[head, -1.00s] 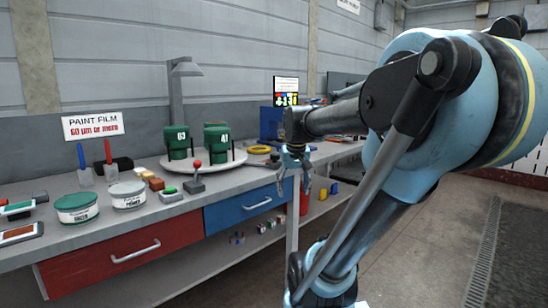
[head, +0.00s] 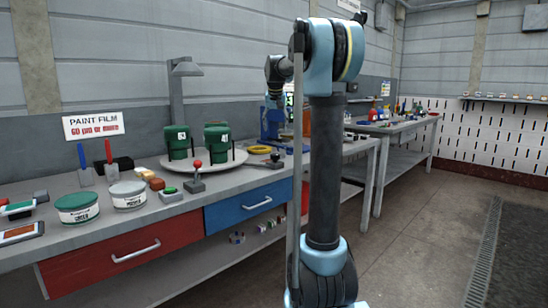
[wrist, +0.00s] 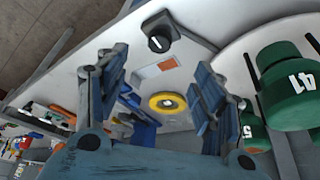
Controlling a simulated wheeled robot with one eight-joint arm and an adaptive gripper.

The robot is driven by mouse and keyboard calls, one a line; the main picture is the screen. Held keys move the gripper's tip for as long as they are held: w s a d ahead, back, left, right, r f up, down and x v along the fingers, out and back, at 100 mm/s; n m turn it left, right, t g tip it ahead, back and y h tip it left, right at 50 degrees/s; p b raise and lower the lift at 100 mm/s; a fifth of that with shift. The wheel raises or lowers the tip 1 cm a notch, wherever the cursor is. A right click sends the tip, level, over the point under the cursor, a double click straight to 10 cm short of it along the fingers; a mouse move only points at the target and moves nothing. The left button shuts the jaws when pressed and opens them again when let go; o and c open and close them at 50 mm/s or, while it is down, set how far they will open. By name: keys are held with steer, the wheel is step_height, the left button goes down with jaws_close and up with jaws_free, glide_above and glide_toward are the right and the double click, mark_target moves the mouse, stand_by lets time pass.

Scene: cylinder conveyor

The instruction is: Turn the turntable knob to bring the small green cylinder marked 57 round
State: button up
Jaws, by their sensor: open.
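The right cylinder (head: 216,138) reads 41, also in the wrist view (wrist: 287,88). The left cylinder (head: 178,143) has a label too small to read in the head view; in the wrist view a partly hidden green cylinder (wrist: 255,140) shows a 5. A black knob (wrist: 159,38) with a white mark sits on a dark base beyond my fingers in the wrist view. My gripper (wrist: 160,86) is open and empty above the bench, apart from the knob.
A yellow ring (wrist: 168,102) lies on the bench, between my fingers in the wrist view. A red-balled lever (head: 197,175) stands before the turntable. A second bench (head: 400,127) is at the back right.

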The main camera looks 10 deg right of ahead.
steer(key=w, duration=0.1)
glide_toward(275, 155)
steer(key=x, duration=0.9)
steer(key=shift+w+d+f, duration=0.1)
steer(key=shift+w+f, duration=0.05)
steer(key=shift+w, duration=0.3)
